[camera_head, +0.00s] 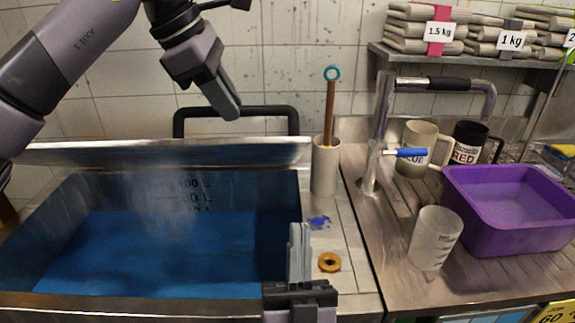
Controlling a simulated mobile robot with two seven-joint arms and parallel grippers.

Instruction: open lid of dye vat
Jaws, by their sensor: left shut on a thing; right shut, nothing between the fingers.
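The dye vat (20,255) is a metal tank at the left, holding blue dye (170,250) with litre marks on its inner back wall. Its metal lid (100,153) stands raised at the back, seen nearly edge-on, and the vat's mouth is uncovered. A black bar handle (272,112) rises behind the lid. My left gripper (228,108) is shut on this handle near its top bar; the fingers hide part of it. My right gripper (299,245) is shut and empty, over the vat's right front rim.
Right of the vat stand a holder (325,168) with a wooden-handled tool, a brown ring (329,262), a tap (378,130), a translucent cup (435,238), a purple basin (515,205) and two mugs (416,145). A shelf (440,62) bears folded cloth stacks.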

